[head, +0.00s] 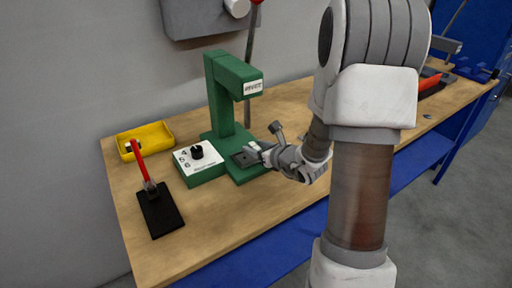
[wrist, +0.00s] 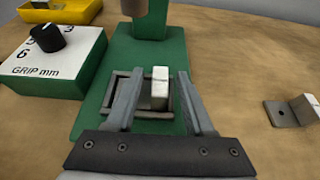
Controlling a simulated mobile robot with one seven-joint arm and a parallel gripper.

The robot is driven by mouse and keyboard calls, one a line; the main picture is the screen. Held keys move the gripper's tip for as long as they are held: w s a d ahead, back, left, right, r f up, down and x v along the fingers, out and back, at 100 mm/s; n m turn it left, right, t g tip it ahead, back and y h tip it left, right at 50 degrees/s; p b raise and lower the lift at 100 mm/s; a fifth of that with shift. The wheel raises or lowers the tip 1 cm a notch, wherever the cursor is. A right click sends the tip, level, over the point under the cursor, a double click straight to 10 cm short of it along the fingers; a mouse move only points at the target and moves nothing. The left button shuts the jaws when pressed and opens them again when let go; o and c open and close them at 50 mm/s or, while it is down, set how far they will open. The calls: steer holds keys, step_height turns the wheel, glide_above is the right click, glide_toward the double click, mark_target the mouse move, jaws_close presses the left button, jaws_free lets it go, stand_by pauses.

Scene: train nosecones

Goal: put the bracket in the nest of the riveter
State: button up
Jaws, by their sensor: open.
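The green riveter (head: 222,95) stands on the bench, and its base (wrist: 92,120) fills the middle of the wrist view. Its nest, a dark square frame (wrist: 108,92), lies on that base. A pale grey bracket (wrist: 160,90) with an upright flange stands within the nest outline, between my fingers; its lower part is partly hidden, so I cannot tell whether it is fully seated. My gripper (wrist: 159,80) is open over the nest, with a finger on each side of the bracket and gaps visible. In the head view my gripper (head: 258,153) is low at the riveter's base.
A second bracket (wrist: 284,112), with a hole, lies on the bench to the right. A white-topped grip dial box (head: 200,160) stands left of the riveter. A yellow bin (head: 155,135) and a red-handled tool on a black plate (head: 160,212) are further left.

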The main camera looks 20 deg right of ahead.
steer(key=shift+r, duration=0.2)
steer(key=p+v, duration=0.1)
steer(key=v, duration=0.8)
steer(key=shift+p, duration=0.3)
steer(key=shift+s+d+f+b, duration=0.15)
steer(key=shift+s+b, duration=0.15)
steer(key=shift+b, duration=0.4)
steer(key=shift+b+v, duration=1.25)
steer(key=shift+b, duration=0.25)
